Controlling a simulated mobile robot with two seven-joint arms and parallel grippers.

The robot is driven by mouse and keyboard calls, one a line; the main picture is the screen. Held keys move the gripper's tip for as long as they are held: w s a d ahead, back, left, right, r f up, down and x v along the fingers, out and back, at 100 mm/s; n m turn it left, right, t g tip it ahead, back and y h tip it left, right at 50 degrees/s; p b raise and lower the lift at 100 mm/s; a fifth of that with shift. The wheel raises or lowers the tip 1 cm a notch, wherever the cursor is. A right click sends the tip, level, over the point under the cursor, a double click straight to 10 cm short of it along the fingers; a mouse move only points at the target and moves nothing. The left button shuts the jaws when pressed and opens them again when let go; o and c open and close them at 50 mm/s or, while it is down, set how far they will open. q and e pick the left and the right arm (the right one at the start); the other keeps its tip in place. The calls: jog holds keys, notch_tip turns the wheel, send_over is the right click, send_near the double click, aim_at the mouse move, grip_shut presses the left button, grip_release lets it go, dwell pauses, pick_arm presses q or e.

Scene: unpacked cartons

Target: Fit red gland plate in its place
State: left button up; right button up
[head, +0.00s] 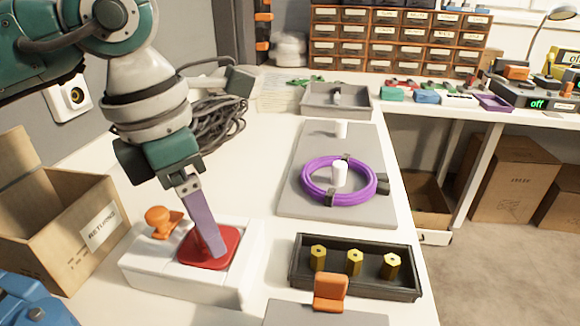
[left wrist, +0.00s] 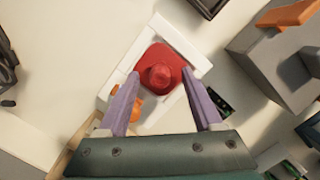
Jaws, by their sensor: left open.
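The red gland plate (head: 195,258) lies at the right part of the top of a white housing (head: 160,272) in the head view. In the left wrist view it is a rounded square (left wrist: 148,60) with a round knob (left wrist: 160,76), framed by white. I cannot tell how fully it is seated. My left gripper (head: 214,250) reaches down over it, with purple fingers. In the wrist view the left gripper (left wrist: 162,75) is open, one finger on each side of the knob. The head view hides the knob behind a finger. My right gripper is not in view.
An orange knob (head: 163,221) stands on the housing beside the plate. A black tray (head: 300,286) with yellow hex standoffs is to the right. Behind it, a purple cable coil (head: 310,190) lies on a grey board (head: 288,208). An open carton (head: 62,228) stands at left. The middle of the table is clear.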

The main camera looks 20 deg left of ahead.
pick_arm(q)
notch_tip(320, 180, up, 10)
jog(key=s+p, duration=0.1)
jog(key=shift+s+a+p, duration=0.15)
jog(key=shift+a+p, duration=0.2)
jog(key=shift+a, duration=0.05)
